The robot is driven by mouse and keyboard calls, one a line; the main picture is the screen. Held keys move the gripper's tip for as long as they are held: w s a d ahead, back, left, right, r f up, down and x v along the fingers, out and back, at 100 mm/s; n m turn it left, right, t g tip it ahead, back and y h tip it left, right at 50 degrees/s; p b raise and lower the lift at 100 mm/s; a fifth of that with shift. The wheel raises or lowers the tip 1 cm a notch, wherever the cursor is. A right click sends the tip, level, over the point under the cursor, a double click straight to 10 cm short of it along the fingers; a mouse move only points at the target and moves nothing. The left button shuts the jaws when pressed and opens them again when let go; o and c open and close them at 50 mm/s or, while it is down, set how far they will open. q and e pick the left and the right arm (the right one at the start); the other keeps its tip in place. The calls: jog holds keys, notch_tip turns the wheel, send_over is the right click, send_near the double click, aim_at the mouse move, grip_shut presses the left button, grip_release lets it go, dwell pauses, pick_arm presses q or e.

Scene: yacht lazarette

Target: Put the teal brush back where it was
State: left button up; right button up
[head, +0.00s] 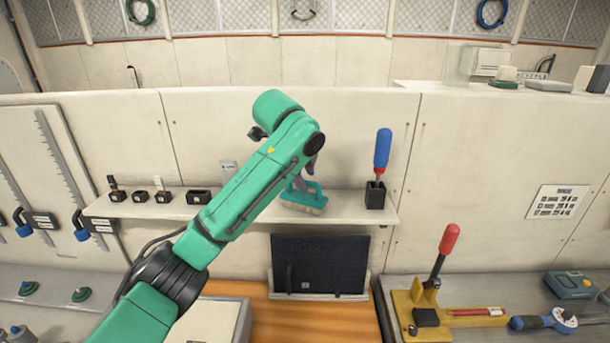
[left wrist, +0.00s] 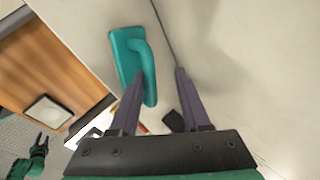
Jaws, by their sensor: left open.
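The teal brush (head: 303,196) rests on the wall shelf (head: 340,207), bristles down, left of the blue-handled tool. It also shows in the left wrist view (left wrist: 130,52), beyond my left finger and overlapped by its tip. My left gripper (head: 309,172) is at the brush's handle, partly hidden by its own arm. In the left wrist view its two fingers (left wrist: 158,84) are apart, with nothing clearly held between them. What looks like my right gripper (left wrist: 41,142) is small at the lower left of that view; its jaw state is unclear.
A blue-handled tool (head: 382,150) stands in a black holder (head: 375,196) to the right of the brush. Several small black holders (head: 160,193) line the shelf's left part. A dark panel (head: 320,262) stands below the shelf. A red-handled tool (head: 442,250) rises at the right.

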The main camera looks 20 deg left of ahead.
pick_arm(q)
jog(key=shift+s+r+b, duration=0.4)
jog(key=shift+r+b, duration=0.05)
jog(key=shift+r, duration=0.05)
jog(key=b+v, duration=0.2)
jog(key=v, duration=0.9)
jog(key=shift+w, duration=0.15)
